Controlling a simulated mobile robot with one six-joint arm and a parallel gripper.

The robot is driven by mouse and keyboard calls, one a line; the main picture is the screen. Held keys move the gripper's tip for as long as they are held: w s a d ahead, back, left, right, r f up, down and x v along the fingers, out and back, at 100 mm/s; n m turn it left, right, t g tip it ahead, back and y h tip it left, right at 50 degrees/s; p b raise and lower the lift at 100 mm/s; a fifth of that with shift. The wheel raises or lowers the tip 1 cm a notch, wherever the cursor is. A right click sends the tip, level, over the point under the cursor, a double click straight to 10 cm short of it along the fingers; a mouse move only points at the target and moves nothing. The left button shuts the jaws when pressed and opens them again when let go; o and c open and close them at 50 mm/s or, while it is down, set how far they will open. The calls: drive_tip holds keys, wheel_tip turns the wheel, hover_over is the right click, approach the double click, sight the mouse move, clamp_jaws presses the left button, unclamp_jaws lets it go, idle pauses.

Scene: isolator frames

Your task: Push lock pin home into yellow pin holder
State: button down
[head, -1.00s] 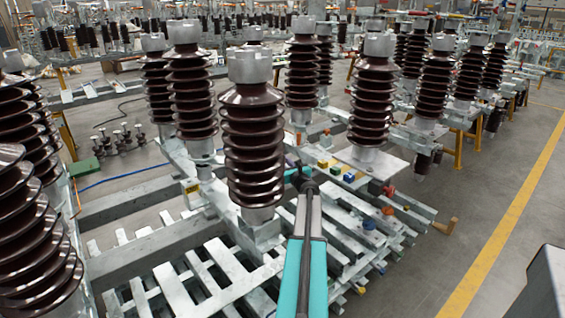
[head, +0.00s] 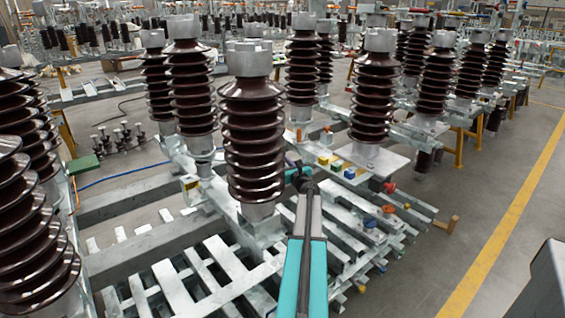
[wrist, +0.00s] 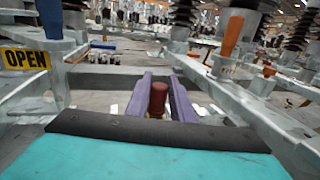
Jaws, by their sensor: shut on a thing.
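My gripper (wrist: 160,95) has two purple fingers in the wrist view. They are shut on a dark red, round-topped pin (wrist: 158,98), which stands between them. What lies under the pin is hidden. In the head view my teal and grey arm reaches forward from the bottom centre, and its end hides the fingertips and pin. A small yellow block (head: 323,161) sits on the grey steel frame just beyond the arm's end. I cannot tell whether it is the yellow pin holder, and no holder shows clearly in the wrist view.
A brown ribbed insulator (head: 252,140) stands close left of my arm, another (head: 375,95) beyond it to the right. Slatted steel beams (head: 205,270) lie below. The wrist view shows an orange handle (wrist: 232,35) and a yellow OPEN label (wrist: 25,58). Clear floor (head: 440,260) lies right.

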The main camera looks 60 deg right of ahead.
drive_tip(key=shift+f+b, duration=0.45)
drive_tip(key=shift+f, duration=0.05)
drive_tip(key=c, duration=1.5)
unclamp_jaws()
drive_tip(key=shift+o, duration=0.2)
drive_tip(key=shift+s+a, duration=0.1)
drive_tip(key=b+v, duration=0.1)
drive_tip(key=v, duration=1.2)
drive_tip(key=shift+s, duration=0.25)
drive_tip(key=shift+a, duration=0.1)
